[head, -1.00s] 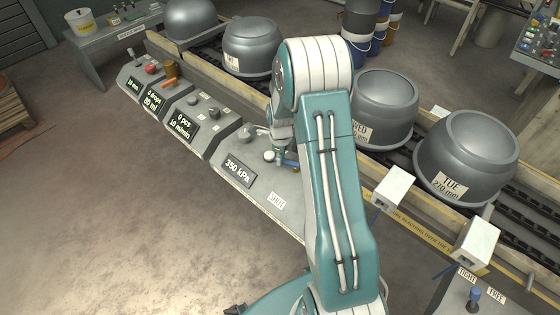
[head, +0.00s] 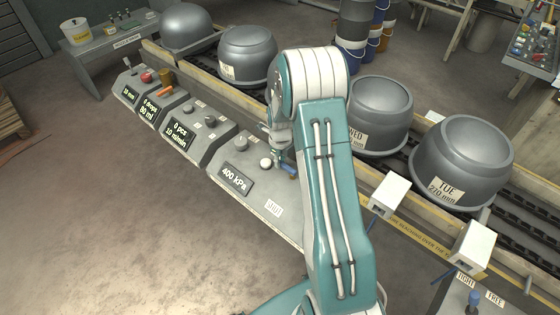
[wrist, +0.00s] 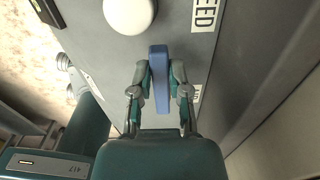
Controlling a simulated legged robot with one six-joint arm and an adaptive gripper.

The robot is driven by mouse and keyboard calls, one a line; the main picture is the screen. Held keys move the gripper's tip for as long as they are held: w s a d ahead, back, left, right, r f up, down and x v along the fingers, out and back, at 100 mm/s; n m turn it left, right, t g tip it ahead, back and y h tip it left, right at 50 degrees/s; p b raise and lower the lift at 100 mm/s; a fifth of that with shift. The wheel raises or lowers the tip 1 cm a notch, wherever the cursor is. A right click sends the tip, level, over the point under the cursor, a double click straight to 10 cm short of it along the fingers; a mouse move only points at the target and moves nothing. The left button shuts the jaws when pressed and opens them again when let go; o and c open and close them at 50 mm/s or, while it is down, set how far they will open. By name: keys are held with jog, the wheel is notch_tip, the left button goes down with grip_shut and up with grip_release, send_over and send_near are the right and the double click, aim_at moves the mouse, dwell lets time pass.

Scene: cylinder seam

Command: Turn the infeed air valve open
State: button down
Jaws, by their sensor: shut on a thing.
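The blue valve lever (wrist: 160,82) stands between my two fingers in the wrist view, running up and down the picture on a grey panel. My gripper (wrist: 162,72) is shut on it. In the head view, the lever's blue end (head: 290,172) shows just past my wrist, and my arm hides the rest. The pressure display (head: 236,179) on the same console reads 400 kPa.
A white knob (wrist: 129,14) sits close to the lever's upper left. Other consoles with displays (head: 180,132) stand to the left. Large grey domed vessels (head: 463,163) line the conveyor behind my arm. Open floor (head: 130,230) lies in front.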

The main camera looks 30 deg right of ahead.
jog(key=c, duration=0.6)
grip_release()
jog(key=shift+w+f, duration=0.1)
notch_tip(320, 180, up, 12)
